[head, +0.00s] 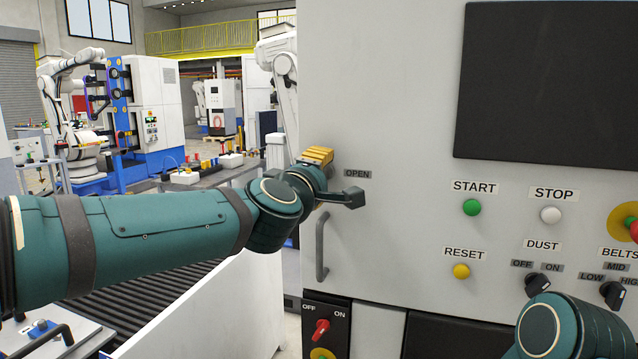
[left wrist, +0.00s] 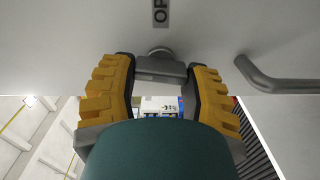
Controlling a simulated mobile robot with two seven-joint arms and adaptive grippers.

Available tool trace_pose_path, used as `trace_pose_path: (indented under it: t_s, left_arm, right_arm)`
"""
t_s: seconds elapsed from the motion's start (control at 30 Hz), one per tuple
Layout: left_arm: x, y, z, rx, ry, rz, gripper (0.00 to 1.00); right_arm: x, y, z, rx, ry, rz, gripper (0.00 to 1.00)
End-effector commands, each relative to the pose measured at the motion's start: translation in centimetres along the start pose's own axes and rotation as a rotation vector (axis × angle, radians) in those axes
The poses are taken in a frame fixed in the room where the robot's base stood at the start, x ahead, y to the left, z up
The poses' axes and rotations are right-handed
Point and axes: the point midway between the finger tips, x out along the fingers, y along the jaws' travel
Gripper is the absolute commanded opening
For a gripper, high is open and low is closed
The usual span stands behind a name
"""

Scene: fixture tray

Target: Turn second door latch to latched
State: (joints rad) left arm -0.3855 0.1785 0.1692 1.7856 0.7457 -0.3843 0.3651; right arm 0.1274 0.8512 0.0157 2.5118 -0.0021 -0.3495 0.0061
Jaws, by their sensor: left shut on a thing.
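The grey door latch (left wrist: 160,70) shows in the left wrist view, with a round base against the pale panel and a block-shaped grip. My left gripper (left wrist: 161,76) has its yellow, dark-lined fingers on both sides of that grip and is shut on it. In the head view the left gripper (head: 320,165) is at the door's left edge and hides the latch. The OPEN label (head: 357,174) is just right of the gripper; it also shows partly in the left wrist view (left wrist: 161,12). No latched label is visible. My right gripper is out of view.
A grey door handle (head: 321,246) stands out just below the left gripper. The panel carries a dark screen (head: 555,85), a green START button (head: 472,207), a white STOP button (head: 551,215) and a yellow RESET button (head: 461,271). A red switch (head: 321,329) is lower left.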

Motion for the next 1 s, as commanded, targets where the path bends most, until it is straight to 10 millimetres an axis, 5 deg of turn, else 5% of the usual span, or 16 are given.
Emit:
trace_pose_path:
  t_s: [0.9, 0.93, 1.0]
  left_arm:
    - [0.00, -0.04, -0.01, -0.178, 0.000, 0.001, 0.14]
    - [0.00, -0.04, -0.01, -0.177, 0.000, 0.001, 0.59]
    - [0.00, -0.04, -0.01, -0.177, 0.000, 0.001, 0.83]
  right_arm:
    - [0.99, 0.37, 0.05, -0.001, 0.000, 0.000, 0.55]
    - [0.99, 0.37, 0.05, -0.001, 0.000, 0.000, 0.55]
    - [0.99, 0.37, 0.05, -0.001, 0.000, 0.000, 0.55]
